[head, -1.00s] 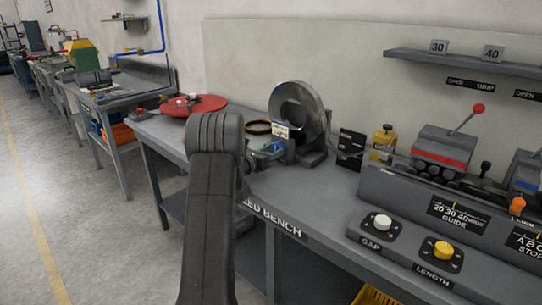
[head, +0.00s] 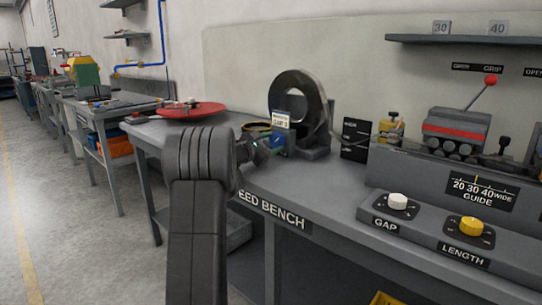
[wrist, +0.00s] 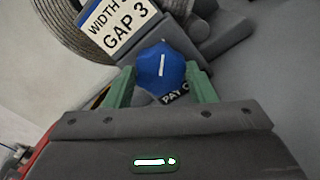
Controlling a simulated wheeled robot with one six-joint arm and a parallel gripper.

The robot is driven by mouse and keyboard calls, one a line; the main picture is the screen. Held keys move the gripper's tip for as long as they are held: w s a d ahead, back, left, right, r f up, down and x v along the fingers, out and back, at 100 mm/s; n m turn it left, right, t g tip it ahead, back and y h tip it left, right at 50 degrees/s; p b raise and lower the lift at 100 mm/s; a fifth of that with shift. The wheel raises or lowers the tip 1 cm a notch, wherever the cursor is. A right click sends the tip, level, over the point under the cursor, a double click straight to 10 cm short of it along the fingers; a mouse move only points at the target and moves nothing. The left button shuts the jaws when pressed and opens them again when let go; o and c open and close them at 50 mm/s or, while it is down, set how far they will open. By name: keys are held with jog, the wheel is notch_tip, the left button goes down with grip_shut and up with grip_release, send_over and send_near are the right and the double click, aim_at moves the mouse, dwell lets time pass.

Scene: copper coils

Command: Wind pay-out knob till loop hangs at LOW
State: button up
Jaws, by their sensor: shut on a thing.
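The blue pay-out knob (wrist: 160,66), with a white line on its face, sits between the green fingers of my gripper (wrist: 162,84) in the wrist view. The gripper is shut on it. A label starting "PAY O" is partly covered below the knob. The dark coil (head: 275,95) stands upright on the bench behind the gripper, and also shows at upper left in the wrist view (wrist: 60,28). A black level board (head: 355,139) stands right of the coil. A thin strip runs near it, but how low the loop hangs is too small to tell.
A "WIDTH, GAP 3" tag (wrist: 121,30) is close above the knob. The feed bench (head: 310,190) carries a red disc (head: 192,111) behind my arm, and at right a white GAP knob (head: 397,201), a yellow LENGTH knob (head: 469,226) and a red-handled unit (head: 457,132).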

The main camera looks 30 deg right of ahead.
jog(key=shift+f+m+b, duration=0.15)
jog(key=shift+m+b, duration=0.45)
jog(key=shift+b, duration=0.2)
jog(key=o, duration=1)
jog(key=p+v, duration=0.1)
jog(key=v, duration=1.3)
jog(key=shift+d, duration=0.1)
